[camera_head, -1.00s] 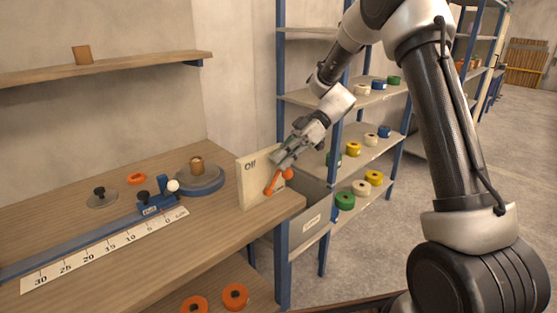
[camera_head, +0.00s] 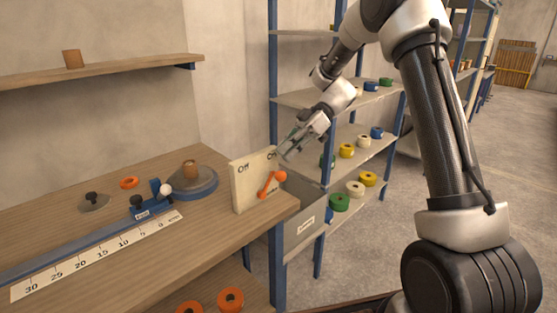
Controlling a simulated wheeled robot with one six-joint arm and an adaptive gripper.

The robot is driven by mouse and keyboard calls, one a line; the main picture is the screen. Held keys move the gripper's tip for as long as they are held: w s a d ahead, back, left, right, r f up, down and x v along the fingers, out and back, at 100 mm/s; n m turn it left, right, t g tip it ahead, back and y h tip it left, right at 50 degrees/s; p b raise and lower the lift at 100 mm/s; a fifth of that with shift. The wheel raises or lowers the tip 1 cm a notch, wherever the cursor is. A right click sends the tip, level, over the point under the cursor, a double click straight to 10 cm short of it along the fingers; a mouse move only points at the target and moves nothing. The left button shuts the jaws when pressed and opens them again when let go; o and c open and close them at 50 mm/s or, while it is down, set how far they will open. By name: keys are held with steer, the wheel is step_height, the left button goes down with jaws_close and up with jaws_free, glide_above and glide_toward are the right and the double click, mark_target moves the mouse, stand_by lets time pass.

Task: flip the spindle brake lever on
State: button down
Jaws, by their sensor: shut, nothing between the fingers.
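The brake panel (camera_head: 241,193) is a pale upright board at the right end of the workbench, marked "Off" at upper left and "On" at upper right. Its orange lever (camera_head: 269,185) slants up to the right, with its round knob (camera_head: 281,176) at the upper right, on the "On" side. My gripper (camera_head: 283,154) is shut and empty. It is above the knob, beside the panel's upper right corner, and appears apart from the lever.
The spindle (camera_head: 190,170) and its grey-blue disc stand left of the panel, behind the ruler (camera_head: 100,255). A grey bin (camera_head: 305,212) and shelving with coloured tape rolls stand to the right. A wall shelf (camera_head: 110,70) is at upper left.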

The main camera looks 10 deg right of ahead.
steer(key=v, duration=0.7)
steer(key=shift+d+r, duration=0.2)
steer(key=shift+r, duration=0.05)
steer(key=shift+w, duration=0.1)
steer(key=s+d+f+m+t+h, duration=0.2)
steer(key=s+d+f+m+h, duration=0.4)
steer(key=m, duration=0.8)
steer(key=s+d+r+m+t+h, duration=0.1)
steer(key=s+d+r+t, duration=0.1)
steer(key=s, duration=0.6)
steer(key=s+d+r+m+t+h, duration=0.2)
steer(key=s+r, duration=0.3)
steer(key=s, duration=0.3)
steer(key=s+d+r+m+t+h, duration=0.1)
steer(key=s+d+r+m+t, duration=0.1)
steer(key=s, duration=0.6)
steer(key=shift+d+r+t, duration=0.6)
steer(key=shift+d+r, duration=0.7)
steer(key=shift+d, duration=0.1)
